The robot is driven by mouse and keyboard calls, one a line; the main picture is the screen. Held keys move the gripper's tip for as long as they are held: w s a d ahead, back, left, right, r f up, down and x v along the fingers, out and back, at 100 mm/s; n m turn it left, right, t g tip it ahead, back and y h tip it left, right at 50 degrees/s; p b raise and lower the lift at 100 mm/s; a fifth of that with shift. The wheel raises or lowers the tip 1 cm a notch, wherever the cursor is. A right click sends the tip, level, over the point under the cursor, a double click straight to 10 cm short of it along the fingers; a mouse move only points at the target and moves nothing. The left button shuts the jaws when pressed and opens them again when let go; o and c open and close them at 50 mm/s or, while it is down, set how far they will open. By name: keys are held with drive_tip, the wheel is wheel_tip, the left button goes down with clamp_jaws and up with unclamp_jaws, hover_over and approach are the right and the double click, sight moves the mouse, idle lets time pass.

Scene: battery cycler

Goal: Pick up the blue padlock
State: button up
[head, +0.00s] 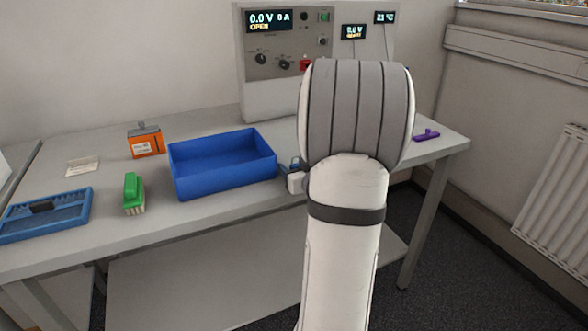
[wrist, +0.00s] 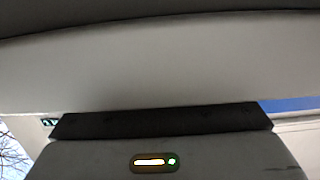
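A small blue and grey thing (head: 296,163) shows at the left edge of my arm in the head view, just right of the blue bin. It may be the blue padlock, but my arm hides part of it and I cannot be sure. No other padlock shows. My arm stands large in the middle of the head view and covers the table behind it. My gripper's fingers do not show in either view. The wrist view is filled by pale and dark surfaces close to the camera, with a small lit indicator.
A blue bin (head: 222,185) stands mid-table. Left of it are an orange box (head: 145,141), a green-handled brush (head: 133,190) and a blue tray (head: 70,217). A purple object (head: 426,135) lies at the right end. The cycler (head: 275,85) stands at the back.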

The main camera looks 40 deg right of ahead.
drive_tip(key=c, duration=1.1)
drive_tip(key=shift+r, duration=0.1)
drive_tip(key=shift+c, duration=0.2)
